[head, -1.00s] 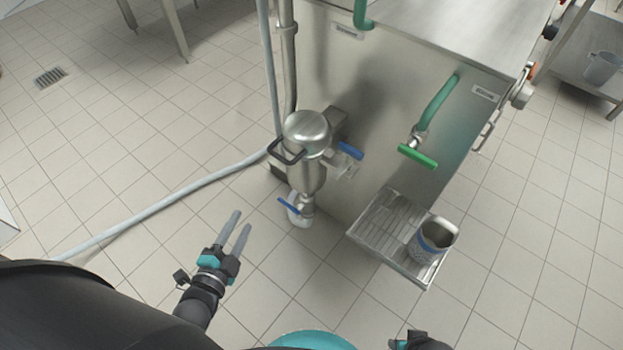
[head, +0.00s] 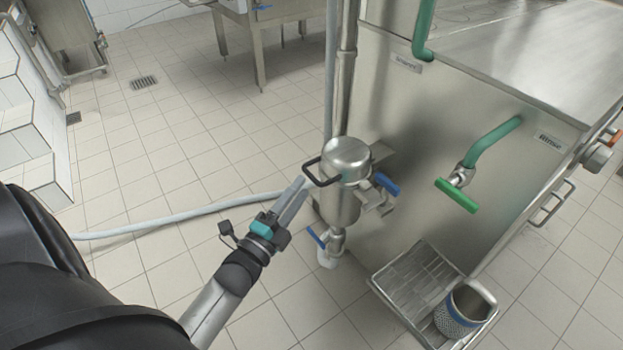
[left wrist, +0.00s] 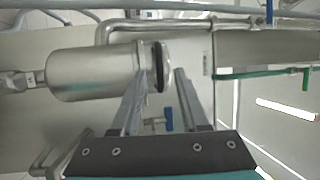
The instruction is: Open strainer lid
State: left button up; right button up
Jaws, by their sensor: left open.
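The strainer is a shiny steel cylinder (head: 340,206) on the side of the steel machine. Its domed lid (head: 346,153) sits on top, closed, with a black loop handle (head: 308,178) sticking out to the left. My left gripper (head: 294,196) is open and empty, its fingertips close to the left of the handle. In the left wrist view the strainer body (left wrist: 92,77) lies sideways, and the black handle (left wrist: 158,66) shows between the tips of my left gripper (left wrist: 163,85). I cannot tell whether the fingers reach around it. My right gripper is out of view.
A blue-handled valve (head: 386,184) is right of the strainer, and another blue lever (head: 316,238) is below. A green-handled tap (head: 457,195) is further right. A drip tray (head: 400,285) holds a cup (head: 465,309). A hose (head: 180,217) crosses the floor.

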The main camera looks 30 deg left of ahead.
aim_at(311, 174)
pick_arm(q)
jog(key=shift+w+r+b, duration=0.2)
jog(key=shift+w+b, duration=0.1)
jog(key=shift+w, duration=1.1)
jog(key=shift+w+r+b, duration=0.2)
jog(key=shift+w+b, duration=0.1)
jog(key=shift+w, duration=1.05)
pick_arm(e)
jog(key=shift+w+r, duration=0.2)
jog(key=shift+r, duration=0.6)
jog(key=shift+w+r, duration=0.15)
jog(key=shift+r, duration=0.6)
pick_arm(q)
grip_shut()
